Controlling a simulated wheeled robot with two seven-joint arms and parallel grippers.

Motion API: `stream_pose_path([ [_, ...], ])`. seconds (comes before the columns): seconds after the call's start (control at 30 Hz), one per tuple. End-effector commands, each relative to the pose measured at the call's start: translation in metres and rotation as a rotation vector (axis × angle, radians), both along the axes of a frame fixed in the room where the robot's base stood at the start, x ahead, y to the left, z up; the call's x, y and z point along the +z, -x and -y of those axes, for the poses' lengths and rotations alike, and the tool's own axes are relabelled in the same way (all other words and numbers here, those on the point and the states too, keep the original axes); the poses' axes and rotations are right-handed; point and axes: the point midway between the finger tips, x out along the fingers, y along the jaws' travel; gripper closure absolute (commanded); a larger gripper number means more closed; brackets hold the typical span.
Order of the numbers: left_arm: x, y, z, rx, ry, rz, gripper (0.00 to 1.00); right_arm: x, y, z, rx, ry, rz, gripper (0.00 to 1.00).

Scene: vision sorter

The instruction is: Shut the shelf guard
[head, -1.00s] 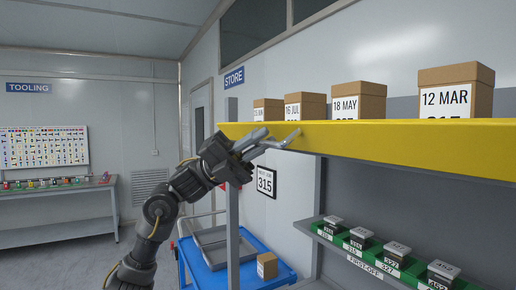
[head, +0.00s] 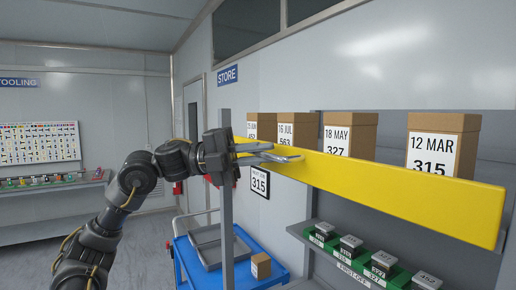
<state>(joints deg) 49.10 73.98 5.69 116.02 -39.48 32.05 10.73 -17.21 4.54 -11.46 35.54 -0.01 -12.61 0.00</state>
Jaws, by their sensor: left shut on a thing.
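The shelf guard (head: 400,185) is a long yellow bar. It runs in front of the upper shelf, from near the grey post on the left to a free-looking end at the lower right. It covers the lower part of some box labels. My left gripper (head: 272,154) is at the guard's left part, its grey fingers closed there on the guard. The exact contact is hard to make out. My right gripper is not in view.
Several cardboard boxes (head: 441,146) with date labels stand behind the guard. A grey post (head: 226,200) is close to my left wrist. Below are green bins (head: 352,257) on a lower shelf, and a blue cart (head: 195,268) with a small box (head: 261,266).

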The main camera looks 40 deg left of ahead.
Motion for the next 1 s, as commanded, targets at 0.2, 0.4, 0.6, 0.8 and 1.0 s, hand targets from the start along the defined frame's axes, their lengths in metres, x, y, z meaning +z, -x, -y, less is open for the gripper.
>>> stream_pose_path([
  [0.2,0.001,0.0,0.0,0.001,0.0,-0.005,1.0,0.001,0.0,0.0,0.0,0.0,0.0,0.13],
  [0.4,0.001,0.0,0.0,0.001,0.001,-0.003,1.0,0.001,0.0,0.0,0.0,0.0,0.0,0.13],
  [0.6,0.001,0.0,0.0,0.001,0.0,-0.004,0.67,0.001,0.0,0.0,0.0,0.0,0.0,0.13],
  [0.8,0.001,0.0,0.0,0.0,0.0,-0.004,0.67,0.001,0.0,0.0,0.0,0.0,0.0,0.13],
  [1.0,-0.006,0.004,-0.01,0.002,0.0,-0.005,0.67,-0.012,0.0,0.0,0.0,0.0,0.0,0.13],
])
